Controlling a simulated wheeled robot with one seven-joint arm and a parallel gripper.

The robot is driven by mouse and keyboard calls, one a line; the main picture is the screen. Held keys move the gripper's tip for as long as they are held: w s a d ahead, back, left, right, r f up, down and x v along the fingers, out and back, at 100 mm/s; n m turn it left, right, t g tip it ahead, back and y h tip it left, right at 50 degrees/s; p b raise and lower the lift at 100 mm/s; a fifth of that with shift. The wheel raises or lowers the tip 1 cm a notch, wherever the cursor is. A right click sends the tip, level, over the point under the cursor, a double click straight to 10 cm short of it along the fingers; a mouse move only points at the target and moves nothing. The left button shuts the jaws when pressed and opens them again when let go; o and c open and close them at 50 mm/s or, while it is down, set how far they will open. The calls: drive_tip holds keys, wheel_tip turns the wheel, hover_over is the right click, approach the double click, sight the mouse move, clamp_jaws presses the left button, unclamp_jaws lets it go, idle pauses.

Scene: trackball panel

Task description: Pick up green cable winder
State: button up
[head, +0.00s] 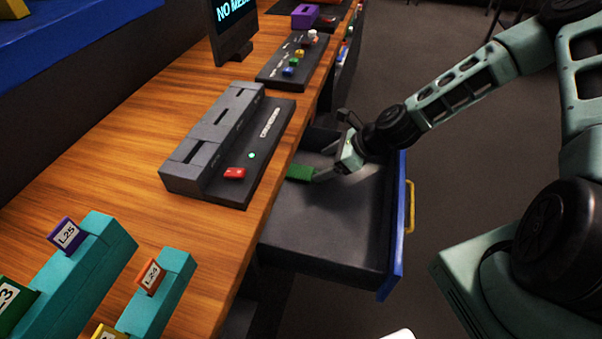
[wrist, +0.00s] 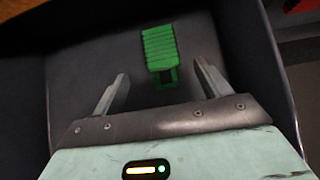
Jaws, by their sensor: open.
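The green cable winder (head: 299,172) lies in the open drawer, close to the drawer's desk side. In the wrist view the winder (wrist: 159,50) is ribbed at its far part and has a dark opening at its near end. My gripper (head: 325,172) is inside the drawer space, right beside the winder in the head view. In the wrist view my gripper (wrist: 158,84) is open and empty, with the winder's near end roughly between and just beyond the fingertips. Whether a finger touches the winder cannot be told.
The drawer (head: 325,245) has dark walls and a blue front (head: 392,275) with a yellow handle (head: 410,206). The wooden desk (head: 140,115) overhangs its left side. A grey panel (head: 222,140) with a red button stands on the desk. The drawer's near floor is clear.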

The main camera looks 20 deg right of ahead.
sight(304, 172)
drive_tip(key=shift+p+x, duration=0.4)
drive_tip(key=shift+x, duration=3)
drive_tip(key=shift+w+r, duration=0.1)
drive_tip(key=c, duration=1.1)
